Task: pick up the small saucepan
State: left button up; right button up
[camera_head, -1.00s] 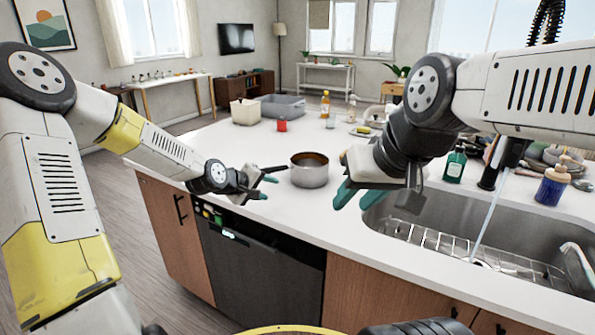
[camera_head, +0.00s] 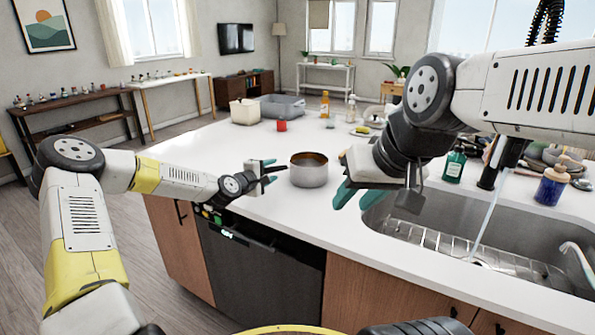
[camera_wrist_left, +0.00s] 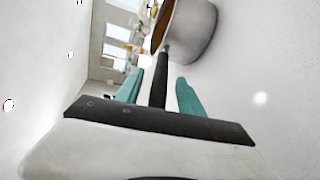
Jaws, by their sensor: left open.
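The small saucepan (camera_head: 309,172) stands upright on the white island counter (camera_head: 230,150). It is a grey metal pan, brown inside, with a dark handle (camera_wrist_left: 162,80) pointing left toward my left gripper (camera_head: 267,172). My left gripper is open, with its teal fingers on either side of the handle, and the pan body is beyond the fingertips. In the left wrist view the handle runs between the fingers and the pan (camera_wrist_left: 190,30) shows at the top. I cannot tell whether a finger touches the handle. My right gripper (camera_head: 358,195) hangs right of the pan with its teal fingers apart, empty.
The sink (camera_head: 450,235) with a wire rack is at the right. A green bottle (camera_head: 454,165) and a blue bottle (camera_head: 552,187) stand near it. A red cup (camera_head: 281,126), grey bin (camera_head: 282,107) and orange bottle (camera_head: 325,104) stand farther back. The counter left of the pan is clear.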

pick_arm(q)
jog(key=shift+w+d+f, duration=0.1)
jog(key=shift+w+d, duration=0.15)
jog(key=shift+w, duration=0.2)
grip_shut()
dwell(1.1)
